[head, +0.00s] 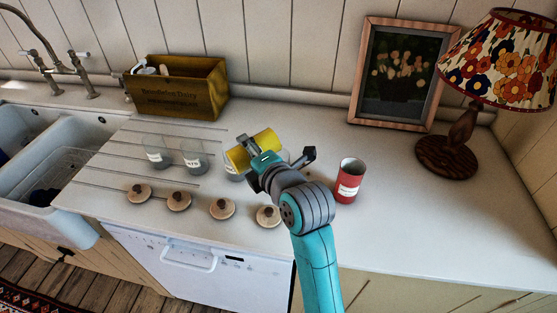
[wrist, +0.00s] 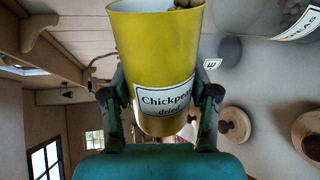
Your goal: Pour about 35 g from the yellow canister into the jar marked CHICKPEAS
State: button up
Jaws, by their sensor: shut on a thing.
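The yellow canister (head: 254,147) is tipped close to horizontal above the row of glass jars. My gripper (head: 266,160) is shut on the yellow canister around its sides. In the wrist view my gripper's fingers (wrist: 160,88) clasp the canister (wrist: 150,45), whose label reads "Chickpeas dried". Round tan pieces show at its mouth. A glass jar (wrist: 270,22) with a label ending in "PEAS" is in the upper right of the wrist view, close to the mouth. In the head view a jar (head: 234,170) stands partly hidden below the canister. Its label and fill are unclear there.
Two more glass jars (head: 157,153) (head: 195,158) stand to the left. Several wooden lids (head: 222,208) lie in front. A red canister (head: 348,181) stands right of my arm. A wooden box (head: 178,88), picture frame (head: 390,72) and lamp (head: 462,140) are behind.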

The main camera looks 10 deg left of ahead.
jog(key=shift+s+a+f+n+t, duration=0.3)
jog(key=shift+s+a+f+n, duration=0.15)
jog(key=shift+f+n, duration=0.2)
jog(key=shift+w+f+n+t+h+b, duration=0.1)
jog(key=shift+f+n+t+h+b, duration=0.3)
jog(key=shift+f+n, duration=0.7)
jog(key=shift+w+d+r+n+t, duration=0.15)
jog(key=shift+r+n+t, duration=0.15)
jog(key=shift+n, duration=0.65)
jog(key=f+n, duration=0.2)
jog(key=f+t, duration=0.1)
jog(key=shift+s+a+n+h+b, duration=0.3)
jog(key=shift+s+n+h, duration=0.05)
jog(key=shift+n+h, duration=0.05)
jog(key=shift+s+a+f+n, duration=0.15)
jog(key=shift+a+n, duration=0.05)
jog(key=shift+n, duration=0.2)
jog(key=shift+s+a+r+n+t, duration=0.2)
jog(key=shift+r+n+t, duration=0.1)
jog(key=shift+n, duration=0.2)
jog(key=shift+s+a+f+n+t+b, duration=0.15)
jog(key=shift+f+n+b, duration=0.15)
jog(key=shift+n, duration=0.2)
jog(key=shift+s+a+f+n+t+b, duration=0.15)
jog(key=shift+f+n, duration=0.1)
jog(key=shift+n, duration=0.25)
jog(key=shift+a+f+n, duration=0.15)
jog(key=shift+n, duration=0.65)
